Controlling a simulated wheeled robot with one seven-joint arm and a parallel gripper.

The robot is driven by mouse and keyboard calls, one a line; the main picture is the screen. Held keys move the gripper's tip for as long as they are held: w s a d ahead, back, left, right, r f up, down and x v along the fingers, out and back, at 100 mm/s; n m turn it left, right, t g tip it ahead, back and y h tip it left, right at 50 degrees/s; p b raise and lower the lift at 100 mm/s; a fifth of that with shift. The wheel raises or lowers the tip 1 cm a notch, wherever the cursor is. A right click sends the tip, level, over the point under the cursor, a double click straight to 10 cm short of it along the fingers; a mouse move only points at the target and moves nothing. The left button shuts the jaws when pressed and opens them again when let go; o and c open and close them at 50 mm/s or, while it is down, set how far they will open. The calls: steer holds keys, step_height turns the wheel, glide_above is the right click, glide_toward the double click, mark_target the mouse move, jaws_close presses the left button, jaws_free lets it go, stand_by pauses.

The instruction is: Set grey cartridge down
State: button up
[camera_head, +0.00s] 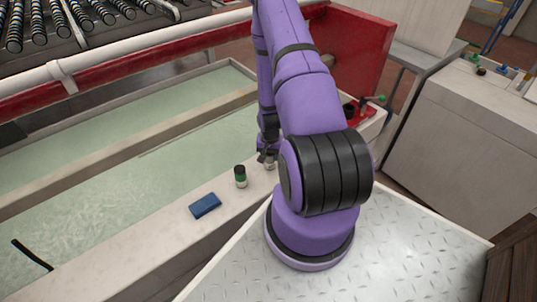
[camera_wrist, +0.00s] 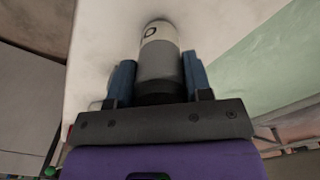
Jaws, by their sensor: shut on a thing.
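A grey cartridge (camera_wrist: 160,66) with a white band and a dark mark stands out between the two blue fingers of my gripper (camera_wrist: 158,72) in the wrist view. The fingers are shut on its sides. In the head view my gripper (camera_head: 267,156) is low over the pale ledge (camera_head: 150,239) beside the tank, largely hidden by my purple arm. Only a small light part of the cartridge shows there. I cannot tell whether its end touches the ledge.
A dark cartridge with a green band (camera_head: 240,177) stands on the ledge just left of my gripper. A blue block (camera_head: 205,206) lies further left. The tank of greenish water (camera_head: 90,200) runs behind. A red fixture (camera_head: 365,122) with a black cup is at right.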

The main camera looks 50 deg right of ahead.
steer(key=o, duration=0.9)
steer(key=shift+f, duration=0.1)
step_height(320, 180, up, 12)
steer(key=shift+r, duration=0.25)
steer(key=w+a+r+n+t, duration=0.15)
steer(key=a+r, duration=0.25)
steer(key=r, duration=0.6)
steer(key=w+a+r+n+h, duration=0.15)
steer(key=a+r, duration=0.35)
steer(key=r, duration=0.5)
steer(key=w+a+r+n+t, duration=0.1)
steer(key=w+a+r+n, duration=0.2)
steer(key=r, duration=0.6)
steer(key=s+a+r+n+t, duration=0.1)
steer(key=s+a+r+n, duration=0.1)
steer(key=s+a+r, duration=0.3)
steer(key=s+a+r+n+y, duration=0.1)
steer(key=s+a+r+n, duration=0.1)
steer(key=s+a+r, duration=0.3)
steer(key=s+a+r+n+t, duration=0.1)
steer(key=s+a+r, duration=0.4)
steer(key=s+r, duration=0.1)
steer(key=shift+s+a+r+n+t+y, duration=0.1)
steer(key=shift+s+r+n+t+y, duration=0.1)
steer(key=shift+s, duration=0.2)
steer(key=shift+s+r+n+t+y, duration=0.1)
steer(key=shift+s+n+t, duration=0.1)
steer(key=shift+s, duration=0.2)
